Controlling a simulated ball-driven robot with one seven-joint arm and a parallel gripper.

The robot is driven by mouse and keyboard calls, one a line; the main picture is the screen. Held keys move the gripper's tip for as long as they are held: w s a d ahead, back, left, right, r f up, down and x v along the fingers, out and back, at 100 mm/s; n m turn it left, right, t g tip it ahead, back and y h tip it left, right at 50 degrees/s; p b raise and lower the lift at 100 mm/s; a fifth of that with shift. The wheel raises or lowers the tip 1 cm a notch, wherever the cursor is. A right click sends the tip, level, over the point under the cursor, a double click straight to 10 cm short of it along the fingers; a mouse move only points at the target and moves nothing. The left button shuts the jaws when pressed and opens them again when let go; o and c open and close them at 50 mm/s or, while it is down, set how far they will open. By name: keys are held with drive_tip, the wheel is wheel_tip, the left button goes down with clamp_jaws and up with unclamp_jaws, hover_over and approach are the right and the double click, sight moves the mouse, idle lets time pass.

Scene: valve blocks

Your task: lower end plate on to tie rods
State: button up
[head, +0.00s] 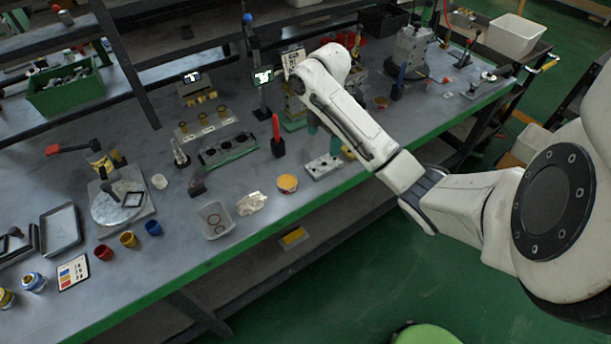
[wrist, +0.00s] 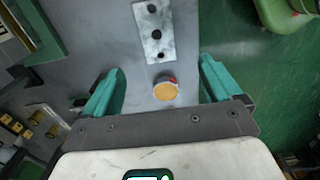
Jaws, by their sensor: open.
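A pale metal plate with several dark holes (head: 322,166) lies flat on the bench near its front edge. It also shows in the wrist view (wrist: 154,32), beyond my fingertips and apart from them. I take it for the end plate. My gripper (wrist: 162,68) has its teal fingers spread wide, with nothing held between them. In the head view my gripper (head: 330,140) hangs above the bench, just behind the plate. A green-based fixture (head: 293,124) is partly hidden by my arm. I cannot make out the tie rods.
An orange-topped tub (head: 287,183) stands left of the plate; the wrist view shows it between my fingers, lower down (wrist: 166,91). A black holder with a red handle (head: 278,148), a dark block with round openings (head: 229,148) and a clear bin (head: 215,221) stand farther left.

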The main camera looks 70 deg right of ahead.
drive_tip(key=b, duration=0.4)
hover_over(322, 164)
drive_tip(key=f, duration=0.3)
drive_tip(key=a+f, duration=0.1)
drive_tip(key=f, duration=0.1)
drive_tip(key=shift+s+f, duration=0.1)
drive_tip(key=shift+d+f, duration=0.25)
drive_tip(key=shift+f, duration=0.45)
drive_tip(key=f, duration=0.4)
drive_tip(key=shift+d+f, duration=0.1)
drive_tip(key=shift+d, duration=0.1)
drive_tip(key=c, duration=1.2)
drive_tip(key=shift+c, duration=0.7)
drive_tip(key=shift+r, duration=0.2)
